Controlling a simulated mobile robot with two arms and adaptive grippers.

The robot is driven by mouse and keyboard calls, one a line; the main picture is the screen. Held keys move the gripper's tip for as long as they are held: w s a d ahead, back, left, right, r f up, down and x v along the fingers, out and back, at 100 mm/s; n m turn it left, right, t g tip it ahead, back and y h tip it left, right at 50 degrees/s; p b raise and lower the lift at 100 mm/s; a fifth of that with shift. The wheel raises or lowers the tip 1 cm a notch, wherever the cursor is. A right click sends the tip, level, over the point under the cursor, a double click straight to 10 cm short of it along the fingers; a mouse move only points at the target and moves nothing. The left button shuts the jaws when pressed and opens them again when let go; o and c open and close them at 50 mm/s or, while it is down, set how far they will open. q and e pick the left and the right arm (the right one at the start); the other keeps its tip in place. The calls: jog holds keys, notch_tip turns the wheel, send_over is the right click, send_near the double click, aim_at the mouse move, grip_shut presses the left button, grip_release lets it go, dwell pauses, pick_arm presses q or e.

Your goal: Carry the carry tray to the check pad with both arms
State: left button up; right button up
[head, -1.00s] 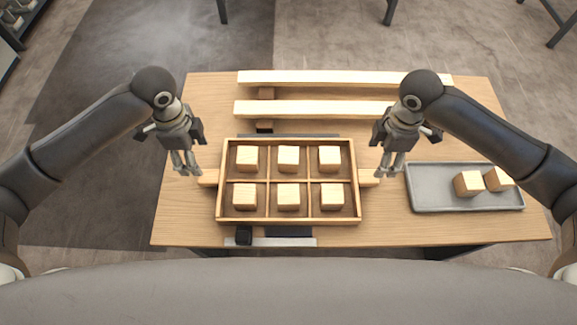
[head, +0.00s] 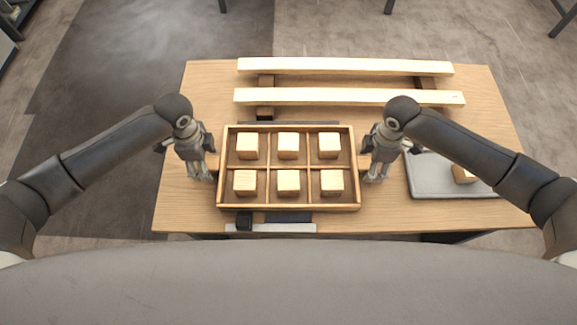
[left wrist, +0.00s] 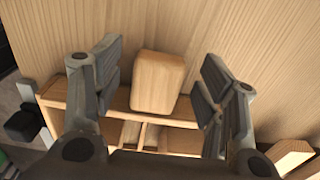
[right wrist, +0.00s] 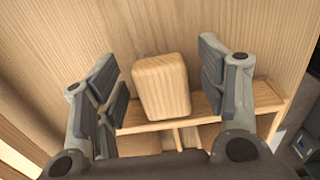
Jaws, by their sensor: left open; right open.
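The carry tray (head: 288,207) is a shallow wooden box with divided compartments, each holding a pale wooden cube. It sits level on the table, with a wooden handle at each side. My left gripper (head: 201,174) is open at the left handle. In the left wrist view this handle (left wrist: 158,82) stands between the spread fingers, with gaps on both sides. My right gripper (head: 376,175) is open at the right handle. In the right wrist view that handle (right wrist: 161,86) is between the spread fingers. I cannot tell for sure which surface is the check pad; a dark flat strip (head: 289,217) shows at the tray's front edge.
Two long pale planks (head: 345,67) rest on dark blocks behind the tray. A black block (head: 244,220) sits on a light strip in front. The table's front left is bare.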

pick_arm(q)
jog(key=shift+f, duration=0.3)
pick_arm(e)
jog(key=shift+f, duration=0.35)
pick_arm(q)
jog(key=c, duration=1.4)
pick_arm(e)
jog(key=c, duration=1.4)
